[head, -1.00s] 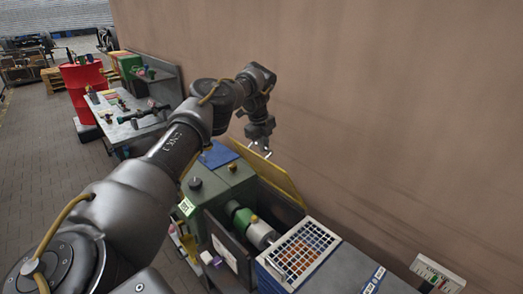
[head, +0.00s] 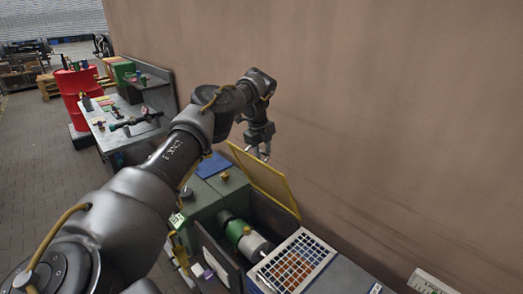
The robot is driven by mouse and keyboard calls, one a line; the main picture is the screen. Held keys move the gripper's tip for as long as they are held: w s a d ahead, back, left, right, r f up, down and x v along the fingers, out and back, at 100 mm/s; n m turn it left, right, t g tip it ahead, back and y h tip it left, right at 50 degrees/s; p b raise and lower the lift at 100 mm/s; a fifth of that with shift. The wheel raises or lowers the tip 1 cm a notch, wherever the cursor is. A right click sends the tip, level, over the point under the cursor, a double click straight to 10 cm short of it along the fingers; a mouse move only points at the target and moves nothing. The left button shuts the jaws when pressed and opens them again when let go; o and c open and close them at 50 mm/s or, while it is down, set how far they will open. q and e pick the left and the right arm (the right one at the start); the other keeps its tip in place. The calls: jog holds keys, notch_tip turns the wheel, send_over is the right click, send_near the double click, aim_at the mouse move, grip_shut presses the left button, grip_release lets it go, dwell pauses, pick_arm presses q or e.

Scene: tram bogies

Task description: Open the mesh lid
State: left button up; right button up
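The mesh lid (head: 264,180) is a yellow-framed panel. It stands raised and tilted at the wall side of the dark open box, showing a brownish face; its mesh is too fine to make out. Inside the box lies a green and pale cylindrical part (head: 241,234). My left gripper (head: 260,155) points down just above the upper part of the lid, near the wall. Its two fingers are apart and nothing shows between them. I cannot tell whether a finger touches the lid. My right gripper is not in view.
A white grid basket (head: 296,261) with orange contents stands right of the box. A green cabinet (head: 222,192) with a blue top item adjoins it. A workbench (head: 122,125) and a red drum (head: 78,92) stand further back. Open floor lies left.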

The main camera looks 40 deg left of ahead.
pick_arm(q)
jog(key=shift+s+a+r, duration=0.1)
jog(key=shift+s+r, duration=0.2)
jog(key=shift+r, duration=0.25)
notch_tip(320, 180, up, 10)
jog(key=s, duration=0.1)
jog(key=shift+s+a+f, duration=0.15)
jog(key=shift+s+f, duration=0.05)
dwell(0.4)
